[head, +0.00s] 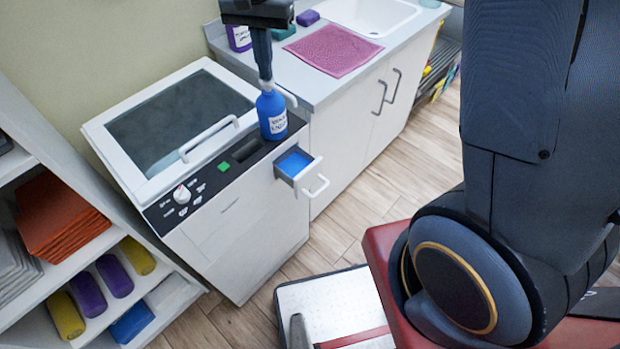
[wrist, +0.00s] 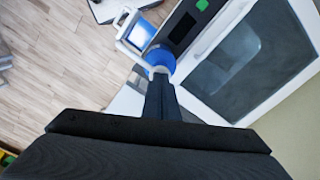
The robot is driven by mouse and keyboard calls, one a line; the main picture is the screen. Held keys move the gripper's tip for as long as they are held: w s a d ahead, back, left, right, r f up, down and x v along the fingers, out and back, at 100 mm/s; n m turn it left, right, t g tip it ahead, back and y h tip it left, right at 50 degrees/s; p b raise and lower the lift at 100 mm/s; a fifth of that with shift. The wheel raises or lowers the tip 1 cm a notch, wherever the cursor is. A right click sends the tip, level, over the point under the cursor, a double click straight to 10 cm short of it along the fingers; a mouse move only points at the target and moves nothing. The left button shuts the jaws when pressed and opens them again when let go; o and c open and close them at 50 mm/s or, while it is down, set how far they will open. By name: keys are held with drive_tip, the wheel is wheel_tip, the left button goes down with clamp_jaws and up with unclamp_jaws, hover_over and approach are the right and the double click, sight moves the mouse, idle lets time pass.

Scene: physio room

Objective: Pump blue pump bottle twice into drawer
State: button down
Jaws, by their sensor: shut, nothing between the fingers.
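The blue pump bottle (head: 272,117) with a white label stands upright on the black panel at the right end of a white appliance. My gripper (head: 265,80) is shut and empty, pointing down right over the bottle's top. In the wrist view the shut fingers (wrist: 159,88) reach the white pump head (wrist: 158,71), above the blue bottle (wrist: 160,58). They look in contact with it; I cannot tell how far it is pressed. The small drawer (head: 313,178) below is open, with a blue interior; it also shows in the wrist view (wrist: 124,45).
The white appliance (head: 225,205) has a glass lid with a handle, a dial and a green button (head: 223,166). A counter (head: 300,75) with a pink cloth (head: 334,49) and sink (head: 370,12) adjoins it. A shelf with rolls and orange items stands left.

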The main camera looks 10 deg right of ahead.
idle(0.4)
drive_tip(key=shift+r+p, duration=1.1)
drive_tip(key=shift+r, duration=0.1)
wheel_tip(320, 180, up, 6)
drive_tip(key=p, duration=0.5)
idle(0.4)
drive_tip(key=s+d+f+n+t+b, duration=0.1)
drive_tip(key=s+d+f+n+b, duration=0.4)
drive_tip(key=s+d+f+b, duration=0.4)
drive_tip(key=s+d+f, duration=0.5)
drive_tip(key=s+d, duration=0.1)
drive_tip(key=shift+b, duration=0.3)
